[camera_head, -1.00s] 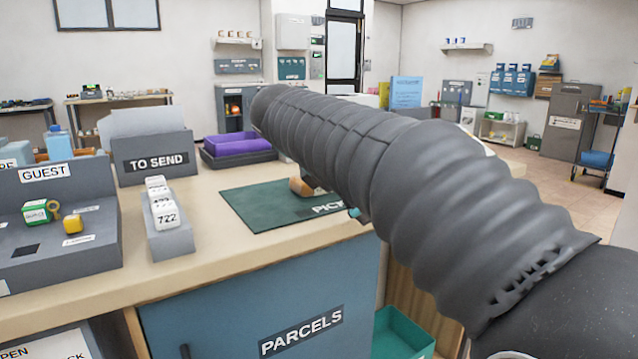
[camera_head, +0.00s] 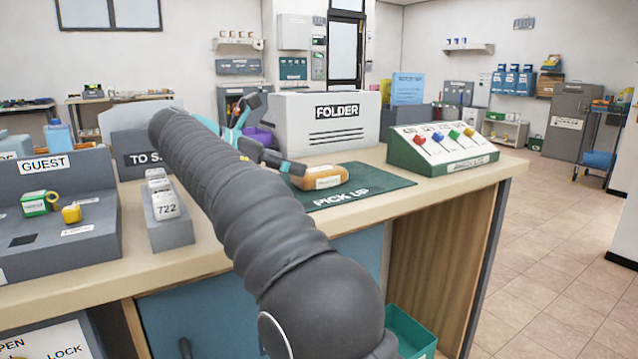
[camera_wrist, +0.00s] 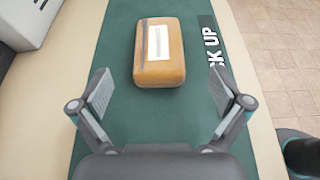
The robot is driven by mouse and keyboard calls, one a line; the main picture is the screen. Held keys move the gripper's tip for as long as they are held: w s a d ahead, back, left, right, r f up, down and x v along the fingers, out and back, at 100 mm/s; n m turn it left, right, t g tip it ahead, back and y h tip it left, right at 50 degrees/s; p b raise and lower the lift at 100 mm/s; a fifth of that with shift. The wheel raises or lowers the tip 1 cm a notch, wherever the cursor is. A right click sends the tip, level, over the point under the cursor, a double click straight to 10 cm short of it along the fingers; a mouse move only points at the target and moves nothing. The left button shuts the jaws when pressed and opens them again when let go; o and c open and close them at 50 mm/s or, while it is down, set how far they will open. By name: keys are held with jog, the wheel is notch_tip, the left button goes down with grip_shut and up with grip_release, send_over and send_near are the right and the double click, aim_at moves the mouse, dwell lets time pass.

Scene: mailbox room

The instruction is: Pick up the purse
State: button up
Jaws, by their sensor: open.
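The purse (camera_head: 322,178) is a tan-orange rounded block with a white label, lying on the green PICK UP mat (camera_head: 385,181) on the counter. In the wrist view the purse (camera_wrist: 160,53) lies ahead of my gripper (camera_wrist: 159,92), roughly centred between the two spread fingers. The fingers are apart, with nothing between their pads, and do not touch the purse. In the head view my gripper (camera_head: 275,134) is left of the purse, one finger close to its left end. My arm hides part of the counter.
A grey FOLDER box (camera_head: 325,122) stands behind the mat. A green panel with coloured levers (camera_head: 443,150) stands to the right. A number block (camera_head: 167,213) and the GUEST tray (camera_head: 57,225) are at the left. The counter's right edge drops to tiled floor.

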aim_at(314, 170)
jog(key=shift+b+x, duration=1.25)
jog(key=shift+x, duration=3.15)
jog(key=c, duration=1.3)
